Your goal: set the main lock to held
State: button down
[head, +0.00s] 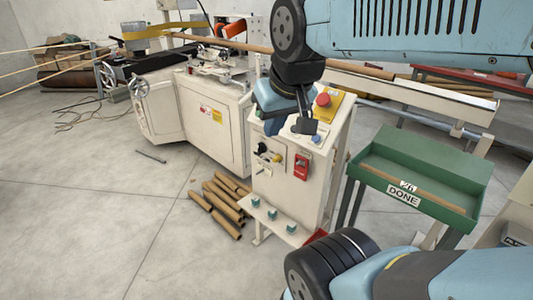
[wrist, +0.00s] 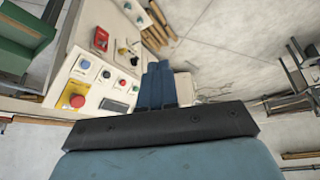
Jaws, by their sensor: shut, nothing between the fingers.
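The machine's white control cabinet (head: 325,190) stands in the middle of the head view. A red switch unit (head: 301,167) is on its front face; it also shows in the wrist view (wrist: 101,39). It is too small to tell its setting or which part is the main lock. Left of it are a black knob (head: 262,147) and a lever-like fitting on a small plate (head: 276,158). My gripper (head: 304,126) is shut and empty, in front of the cabinet's sloped top panel. In the wrist view its fingers (wrist: 157,85) lie together beside the panel.
A red emergency button (head: 323,100) on yellow and several coloured buttons sit on the top panel. Small teal pieces (head: 272,214) stand on a low ledge. A green DONE tray (head: 420,178) is close on the right. Cardboard tubes (head: 222,200) lie on the floor at left.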

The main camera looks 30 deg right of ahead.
aim_at(277, 159)
jog(key=w+d+f+m+h, duration=0.1)
jog(key=w+d+f+m, duration=0.3)
jog(key=w, duration=0.5)
jog(key=w+d+f+m, duration=0.35)
jog(key=w+f, duration=0.25)
jog(key=w, duration=0.3)
jog(key=w+d+f+m, duration=0.2)
jog(key=w+d+f, duration=0.1)
jog(key=d+f, duration=0.3)
jog(key=w+d+f+m+h, duration=0.1)
jog(key=w+d+f+m, duration=0.2)
jog(key=d+f, duration=0.4)
notch_tip(277, 159, down, 4)
jog(key=shift+w+r+m, duration=0.2)
jog(key=shift+w+m, duration=0.15)
jog(key=shift+w, duration=0.3)
jog(key=w+f, duration=0.8)
jog(key=f, duration=0.1)
jog(key=shift+w+d+f, duration=0.25)
jog(key=shift+d+f, duration=0.05)
jog(key=shift+f, duration=0.1)
